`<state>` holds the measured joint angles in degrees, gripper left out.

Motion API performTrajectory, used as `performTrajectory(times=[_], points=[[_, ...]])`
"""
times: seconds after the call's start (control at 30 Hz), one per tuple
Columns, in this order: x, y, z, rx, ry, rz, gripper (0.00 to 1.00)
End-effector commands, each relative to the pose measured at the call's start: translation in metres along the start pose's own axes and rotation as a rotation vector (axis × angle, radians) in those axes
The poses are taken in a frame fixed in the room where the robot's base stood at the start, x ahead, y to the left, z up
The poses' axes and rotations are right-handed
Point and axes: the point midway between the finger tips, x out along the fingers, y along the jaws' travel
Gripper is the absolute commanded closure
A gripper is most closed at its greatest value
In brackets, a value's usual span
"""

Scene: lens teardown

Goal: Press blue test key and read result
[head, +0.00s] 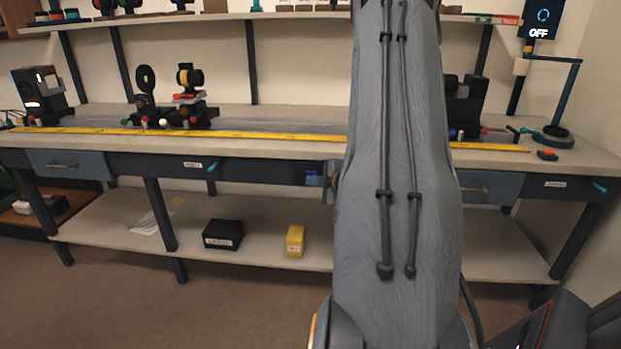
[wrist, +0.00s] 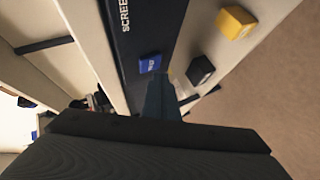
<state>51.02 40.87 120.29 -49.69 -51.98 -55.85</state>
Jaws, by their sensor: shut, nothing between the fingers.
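The blue test key (wrist: 150,64) shows in the wrist view on a dark panel (wrist: 127,45) with partly visible white lettering. In the head view a blue patch (head: 313,180) sits on the front of the bench, just left of my arm. My gripper (wrist: 161,80) is shut and empty; its tip appears just below and right of the key in the wrist view, and I cannot tell if it touches. A screen (head: 541,17) at the top right shows a ring and "OFF".
The bench (head: 265,145) carries a yellow rule (head: 270,136), optical mounts (head: 188,105) and a red button (head: 547,155) at right. On the lower shelf (head: 265,258) stand a black box (head: 223,235) and a yellow box (head: 295,240). Floor in front is clear at left.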

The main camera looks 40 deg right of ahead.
Motion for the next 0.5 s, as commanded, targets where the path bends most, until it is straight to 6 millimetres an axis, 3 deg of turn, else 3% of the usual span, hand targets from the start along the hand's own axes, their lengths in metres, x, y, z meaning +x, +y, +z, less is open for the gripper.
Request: performTrajectory(times=[0.5], points=[[-0.028,-0.021,-0.020,0.001,0.000,-0.001,1.00]])
